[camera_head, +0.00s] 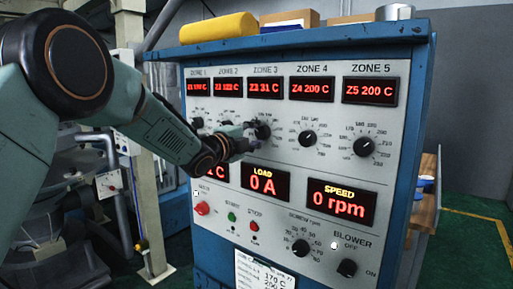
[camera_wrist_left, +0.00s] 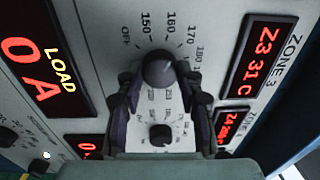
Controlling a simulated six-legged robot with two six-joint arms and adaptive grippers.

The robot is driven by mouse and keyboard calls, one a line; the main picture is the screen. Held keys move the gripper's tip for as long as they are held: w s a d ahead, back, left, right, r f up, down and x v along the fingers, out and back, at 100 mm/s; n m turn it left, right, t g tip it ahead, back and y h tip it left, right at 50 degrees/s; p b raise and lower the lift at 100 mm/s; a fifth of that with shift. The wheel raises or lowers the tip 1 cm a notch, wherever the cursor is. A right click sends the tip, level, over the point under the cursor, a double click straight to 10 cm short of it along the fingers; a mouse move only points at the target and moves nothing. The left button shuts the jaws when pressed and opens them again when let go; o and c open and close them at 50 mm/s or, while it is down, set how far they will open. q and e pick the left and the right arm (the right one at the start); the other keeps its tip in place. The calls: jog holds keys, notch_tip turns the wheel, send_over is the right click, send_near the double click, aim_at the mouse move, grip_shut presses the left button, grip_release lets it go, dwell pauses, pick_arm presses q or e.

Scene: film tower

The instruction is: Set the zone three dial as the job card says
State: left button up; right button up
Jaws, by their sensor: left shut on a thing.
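The zone three dial (camera_head: 263,131) is a black knob on the grey panel, under the red display (camera_head: 265,89) reading Z3 31 C. My left gripper (camera_head: 245,136) reaches it from the left. In the left wrist view the gripper's two fingers (camera_wrist_left: 158,82) are shut on either side of the knob (camera_wrist_left: 159,66). The scale around it shows OFF, 150, 160, 170 and 180; I cannot tell which mark it points to. The job card (camera_head: 264,270) hangs low on the panel; 170 C and 200 C are readable, with its lower part cut off. My right gripper is out of view.
The zone 4 dial (camera_head: 307,138) and zone 5 dial (camera_head: 363,147) are to the right. Below are the load display (camera_head: 263,184), speed display (camera_head: 341,202), red stop button (camera_head: 254,226) and blower knob (camera_head: 347,268). A yellow object (camera_head: 218,27) lies on the cabinet top.

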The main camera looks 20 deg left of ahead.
pick_arm(q)
jog(key=shift+f+m+b, duration=0.3)
jog(key=shift+m+b, duration=0.8)
jog(key=shift+m, duration=0.1)
jog(key=shift+d, duration=0.1)
jog(key=o, duration=1.2)
jog(key=shift+s+r, duration=0.2)
jog(key=shift+w, duration=0.1)
